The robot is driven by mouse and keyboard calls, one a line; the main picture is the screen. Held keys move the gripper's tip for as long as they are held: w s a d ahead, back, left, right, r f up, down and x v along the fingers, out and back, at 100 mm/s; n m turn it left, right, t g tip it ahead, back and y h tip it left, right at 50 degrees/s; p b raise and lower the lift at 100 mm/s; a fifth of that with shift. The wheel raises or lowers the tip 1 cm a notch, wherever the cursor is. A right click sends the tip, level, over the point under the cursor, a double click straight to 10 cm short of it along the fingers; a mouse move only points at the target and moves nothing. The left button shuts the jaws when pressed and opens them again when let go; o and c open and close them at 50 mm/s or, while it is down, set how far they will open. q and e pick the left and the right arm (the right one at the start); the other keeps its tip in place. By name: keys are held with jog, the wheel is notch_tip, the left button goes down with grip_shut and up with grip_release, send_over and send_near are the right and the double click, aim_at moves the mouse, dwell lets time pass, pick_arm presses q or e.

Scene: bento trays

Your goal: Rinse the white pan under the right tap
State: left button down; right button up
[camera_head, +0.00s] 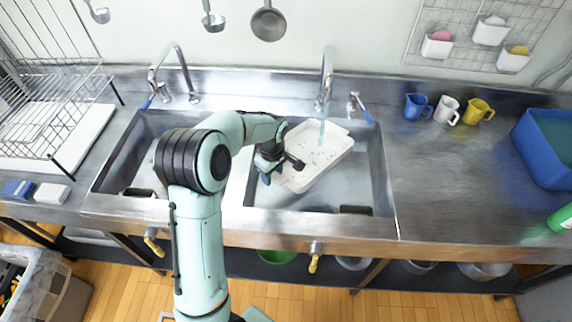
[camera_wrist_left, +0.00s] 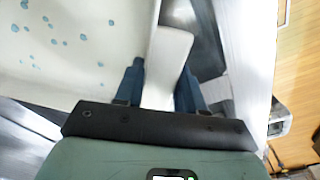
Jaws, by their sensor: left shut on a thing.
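The white pan (camera_head: 325,160) is in the right sink basin, tilted in the picture, under the right tap (camera_head: 327,75). A thin bluish stream of water (camera_head: 322,128) falls from the tap into the pan. Blue spots show on the pan's inside, also in the left wrist view (camera_wrist_left: 60,60). My left gripper (camera_head: 280,172) is at the pan's left side. In the left wrist view its two blue fingers (camera_wrist_left: 161,82) are shut on the pan's white handle (camera_wrist_left: 172,55). Whether the pan touches the basin floor cannot be told. My right gripper is not in view.
The right basin's walls (camera_head: 380,180) surround the pan. The left basin (camera_head: 135,165) is partly hidden by my arm. A wire rack (camera_head: 60,90) stands at left. Blue, white and yellow mugs and a blue bin (camera_head: 540,165) stand on the right counter, whose middle is clear.

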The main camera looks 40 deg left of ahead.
pick_arm(q)
jog(key=shift+s+d+f+b, duration=0.1)
jog(key=shift+s+d+b, duration=0.45)
jog(key=shift+d, duration=0.15)
jog(key=s+d+b, duration=0.2)
jog(key=s+d, duration=0.2)
jog(key=d, duration=0.1)
jog(key=shift+b, duration=0.35)
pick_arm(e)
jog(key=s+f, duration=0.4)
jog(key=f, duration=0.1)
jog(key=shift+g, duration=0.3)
pick_arm(q)
jog(key=shift+r, duration=0.25)
jog(key=s+d+r, duration=0.3)
jog(key=shift+d+r, duration=0.4)
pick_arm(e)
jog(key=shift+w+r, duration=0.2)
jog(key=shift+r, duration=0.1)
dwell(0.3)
